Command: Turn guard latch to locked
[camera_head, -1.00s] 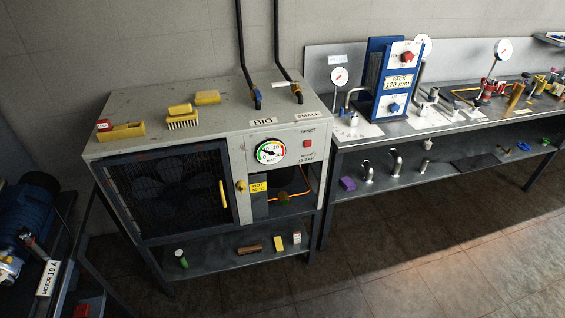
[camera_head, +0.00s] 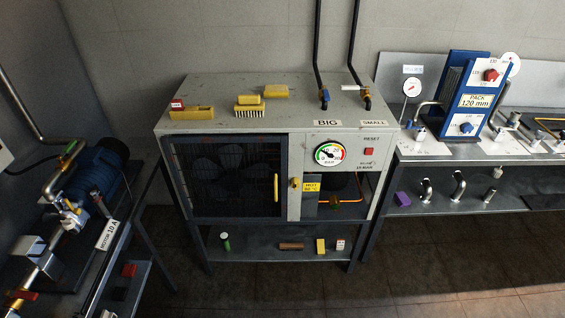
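The guard (camera_head: 225,178) is a dark mesh door on the front of the grey cabinet, with a fan faintly visible behind it. A yellow vertical handle (camera_head: 276,187) sits at its right edge. Just right of it, on the grey panel, is a small yellow latch (camera_head: 295,182); it is too small to tell which way it is turned. A yellow "HOT" label (camera_head: 311,187) is beside the latch. Neither of my grippers shows in the head view.
The cabinet top (camera_head: 215,92) carries a brush (camera_head: 249,110), yellow blocks and a yellow tray (camera_head: 192,113). A blue motor (camera_head: 97,165) with pipes stands on a bench at left. A bench with a blue rack (camera_head: 472,95) stands at right. The floor in front is clear.

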